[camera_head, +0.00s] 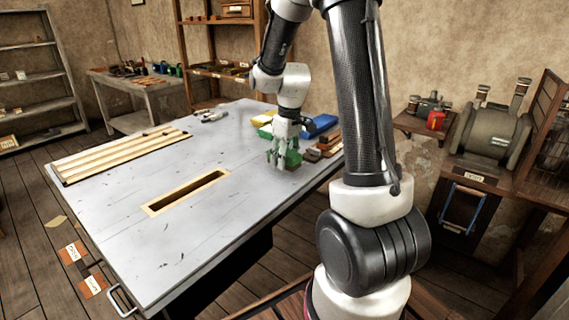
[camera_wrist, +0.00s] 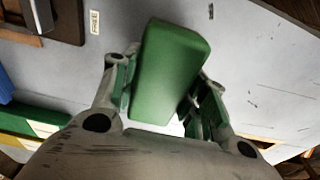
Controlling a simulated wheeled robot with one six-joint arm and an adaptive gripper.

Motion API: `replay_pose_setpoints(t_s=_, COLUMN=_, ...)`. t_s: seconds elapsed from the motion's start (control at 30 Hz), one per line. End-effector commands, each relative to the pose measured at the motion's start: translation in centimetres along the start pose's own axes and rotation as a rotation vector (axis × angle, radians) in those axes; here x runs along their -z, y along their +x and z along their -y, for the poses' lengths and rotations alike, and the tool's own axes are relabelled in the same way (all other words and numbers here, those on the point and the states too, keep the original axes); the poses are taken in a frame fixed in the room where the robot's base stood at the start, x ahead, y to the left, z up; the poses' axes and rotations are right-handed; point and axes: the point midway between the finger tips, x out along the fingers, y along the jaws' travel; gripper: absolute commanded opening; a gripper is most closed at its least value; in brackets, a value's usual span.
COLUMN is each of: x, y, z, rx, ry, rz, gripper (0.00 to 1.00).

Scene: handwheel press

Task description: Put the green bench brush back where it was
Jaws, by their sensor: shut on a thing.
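The green bench brush (camera_wrist: 168,72) shows in the wrist view as a green block between my gripper's fingers. My gripper (camera_wrist: 160,95) is shut on it. In the head view, my gripper (camera_head: 286,150) points down over the far right part of the grey table (camera_head: 120,215). The green brush (camera_head: 292,158) shows there at the fingertips, partly hidden by them. I cannot tell whether it touches the tabletop. A small label reading "FREE" (camera_wrist: 94,22) lies on the table, left of the brush in the wrist view.
A blue bin (camera_head: 322,124) and a yellow bin (camera_head: 263,119) stand behind my gripper. Brown blocks (camera_head: 325,146) lie at its right, near the table edge. A framed slot (camera_head: 188,192) opens in the tabletop. A slatted rack (camera_head: 120,155) lies at the left.

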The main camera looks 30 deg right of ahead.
Motion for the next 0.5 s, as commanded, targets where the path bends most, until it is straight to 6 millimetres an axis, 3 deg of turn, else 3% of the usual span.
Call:
replay_pose_setpoints(t_s=0.13, x=-0.3, y=2.2, z=0.0, rx=0.002, ry=0.001, rz=0.002, gripper=0.21)
replay_pose_setpoints(t_s=0.5, x=-0.3, y=2.6, z=0.0, rx=0.0, ry=0.001, rz=0.0, gripper=0.21)
